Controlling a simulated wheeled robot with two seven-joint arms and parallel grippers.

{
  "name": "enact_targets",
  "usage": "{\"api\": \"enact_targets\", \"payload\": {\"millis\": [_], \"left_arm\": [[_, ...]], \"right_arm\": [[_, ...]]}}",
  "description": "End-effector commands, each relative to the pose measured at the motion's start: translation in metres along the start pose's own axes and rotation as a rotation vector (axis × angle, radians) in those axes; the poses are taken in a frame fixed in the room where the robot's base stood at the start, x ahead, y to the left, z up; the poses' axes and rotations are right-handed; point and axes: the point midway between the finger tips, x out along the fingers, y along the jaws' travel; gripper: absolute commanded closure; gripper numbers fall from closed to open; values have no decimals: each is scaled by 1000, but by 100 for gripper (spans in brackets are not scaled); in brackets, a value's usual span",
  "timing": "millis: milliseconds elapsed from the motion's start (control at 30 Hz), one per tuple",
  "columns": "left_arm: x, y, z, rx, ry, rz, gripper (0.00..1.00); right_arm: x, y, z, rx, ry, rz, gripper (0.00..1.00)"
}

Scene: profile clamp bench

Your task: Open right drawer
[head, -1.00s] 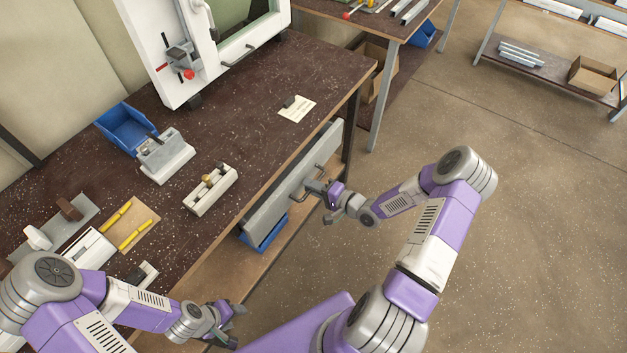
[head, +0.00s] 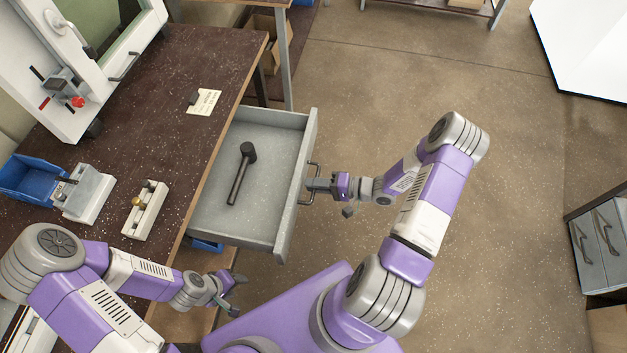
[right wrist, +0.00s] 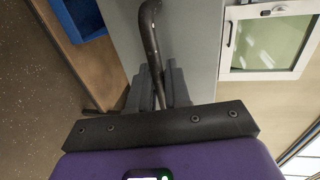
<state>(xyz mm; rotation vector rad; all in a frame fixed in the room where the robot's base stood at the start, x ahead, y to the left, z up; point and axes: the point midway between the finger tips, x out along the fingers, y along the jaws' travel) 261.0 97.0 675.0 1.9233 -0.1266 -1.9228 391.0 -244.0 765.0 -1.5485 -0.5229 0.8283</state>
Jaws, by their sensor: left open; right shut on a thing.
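The right drawer (head: 278,132) under the workbench is pulled well out in the head view. A dark hammer (head: 240,172) lies inside it. My right gripper (head: 312,185) is shut on the drawer's dark bar handle (head: 307,196) at the front panel. In the right wrist view the handle (right wrist: 151,40) passes between the fingers, close against the grey drawer front (right wrist: 195,45). My left gripper (head: 232,292) is open and empty, low beside the bench's front edge, apart from the drawer.
A drawer cabinet (head: 603,240) stands at the right. The floor (head: 520,150) between is clear.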

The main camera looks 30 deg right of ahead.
Motion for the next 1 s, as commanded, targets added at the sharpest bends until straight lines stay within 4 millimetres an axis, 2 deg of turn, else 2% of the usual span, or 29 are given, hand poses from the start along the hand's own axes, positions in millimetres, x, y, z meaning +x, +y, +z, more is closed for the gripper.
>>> {"api": "enact_targets", "payload": {"millis": [533,567,600,867,1000], "left_arm": [[-1,0,0,0,0,0,50],[-1,0,0,0,0,0,50],[-1,0,0,0,0,0,50],[-1,0,0,0,0,0,50],[-3,1,0,0,0,0,50]], "right_arm": [[-3,0,1,-6,-15,-1,100],[-2,0,1,-6,-15,-1,78],[-2,0,1,-6,-15,-1,72],[-3,0,1,-4,-14,-1,70],[-11,0,0,-5,-13,0,70]]}}
